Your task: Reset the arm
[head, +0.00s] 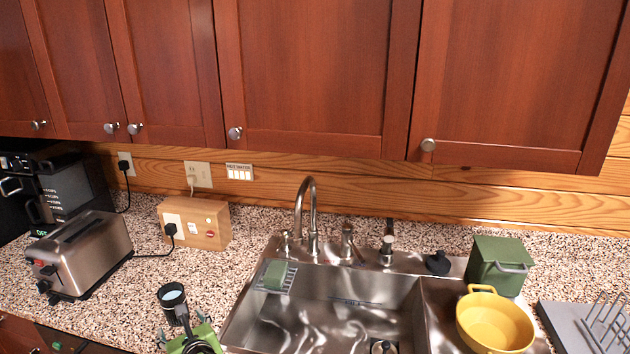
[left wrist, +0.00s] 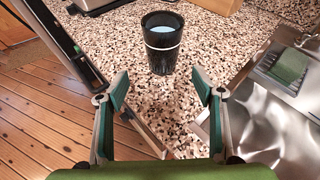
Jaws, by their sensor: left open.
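My left gripper (head: 184,331) is at the bottom of the head view, over the counter edge left of the sink. In the left wrist view its two fingers (left wrist: 160,88) are spread wide with nothing between them. A black cup (head: 172,301) with a light band and pale blue inside stands upright on the speckled counter just beyond the fingertips. The cup also shows in the left wrist view (left wrist: 163,62), apart from the fingers. My right gripper is in neither view.
A steel toaster (head: 82,258) stands left and a wooden outlet box (head: 197,224) behind. The steel sink (head: 345,290), with a tall faucet (head: 312,215), lies right. A yellow pot (head: 494,325), a green bin (head: 499,262) and a dish rack (head: 598,325) are farther right. Cabinets hang above.

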